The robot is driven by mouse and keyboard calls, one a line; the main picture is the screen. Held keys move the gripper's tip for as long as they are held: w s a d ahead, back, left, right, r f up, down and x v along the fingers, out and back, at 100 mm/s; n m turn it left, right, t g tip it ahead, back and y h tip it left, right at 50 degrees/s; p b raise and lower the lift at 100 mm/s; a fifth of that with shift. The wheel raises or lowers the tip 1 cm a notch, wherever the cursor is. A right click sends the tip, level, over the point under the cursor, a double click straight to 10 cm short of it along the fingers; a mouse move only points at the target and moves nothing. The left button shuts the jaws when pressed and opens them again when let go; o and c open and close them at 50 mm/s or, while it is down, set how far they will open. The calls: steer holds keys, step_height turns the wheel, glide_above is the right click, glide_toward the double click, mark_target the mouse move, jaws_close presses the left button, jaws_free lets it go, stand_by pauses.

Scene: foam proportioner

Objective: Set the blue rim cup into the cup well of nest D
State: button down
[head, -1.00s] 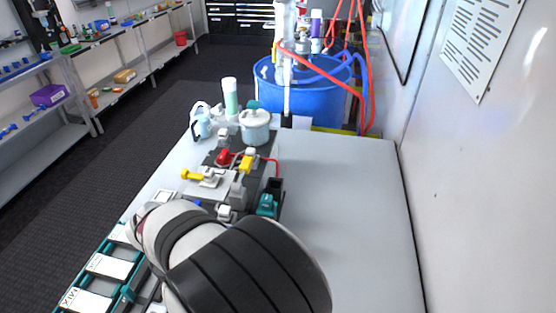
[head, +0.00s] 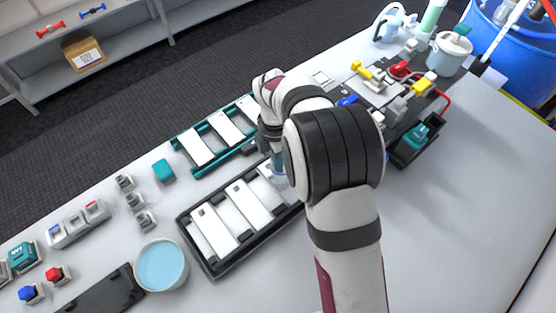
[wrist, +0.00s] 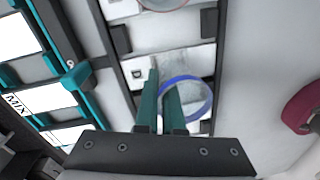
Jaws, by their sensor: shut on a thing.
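The blue rim cup (wrist: 208,99) is clear with a blue ring at its rim. In the wrist view my gripper (wrist: 164,98) is shut on its wall, one teal finger inside the rim and one outside. Below it is a pale plate (wrist: 140,72) in a black-framed rack, with a small dark mark that I cannot read surely as D. Whether the cup touches the plate I cannot tell. In the head view my gripper (head: 275,160) is over the far right end of the black rack (head: 212,270), and my arm hides much of the cup and that end.
A teal rack (head: 180,150) with white plates lies beside the black one. A round tub of light blue liquid (head: 162,266) stands front left, near small grey fixtures (head: 134,200). A teal device (head: 415,140) is at right. The right table is clear.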

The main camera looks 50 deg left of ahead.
steer(key=shift+f, duration=0.2)
steer(key=shift+f, duration=0.75)
steer(key=c, duration=1)
jaws_free()
steer(key=shift+c, duration=1.3)
steer(key=shift+o, duration=0.7)
steer(key=shift+r, duration=0.1)
steer(key=shift+o, duration=0.2)
step_height(320, 180, up, 8)
steer(key=shift+f, duration=0.1)
